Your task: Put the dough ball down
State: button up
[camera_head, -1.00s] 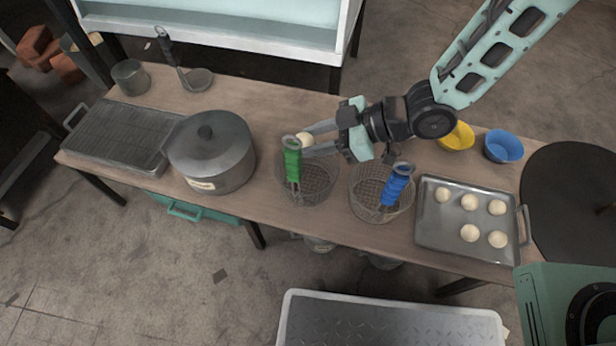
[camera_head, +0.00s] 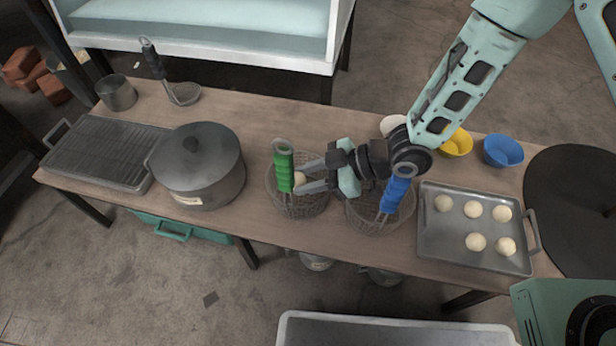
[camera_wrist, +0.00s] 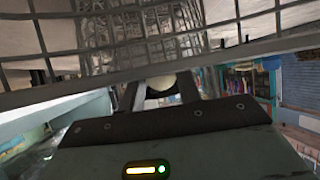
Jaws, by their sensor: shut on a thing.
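My gripper (camera_head: 308,180) is shut on a pale dough ball (camera_head: 299,180), at the mouth of the wire basket with the green handle (camera_head: 298,207). The green handle (camera_head: 284,168) stands just left of the ball and hides part of it. In the wrist view the ball (camera_wrist: 160,86) shows between the two fingers, with the basket's wire mesh (camera_wrist: 110,28) close by. I cannot tell whether the ball touches the basket. A second wire basket (camera_head: 366,218) with a blue handle (camera_head: 396,192) stands to the right, partly under my wrist.
A grey tray (camera_head: 447,245) with several dough balls lies right of the baskets. A lidded pot (camera_head: 205,170) stands to the left. Yellow (camera_head: 457,144) and blue (camera_head: 503,151) bowls stand at the back right. The wooden tabletop (camera_head: 265,120) behind the green-handled basket is clear.

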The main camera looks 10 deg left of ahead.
jog(key=shift+f+b, duration=0.3)
jog(key=shift+f, duration=0.35)
jog(key=o, duration=0.7)
jog(key=shift+o, duration=0.2)
jog(key=shift+r, duration=0.3)
jog(key=p+v, duration=0.5)
jog(key=v, duration=0.7)
jog(key=shift+r, duration=0.35)
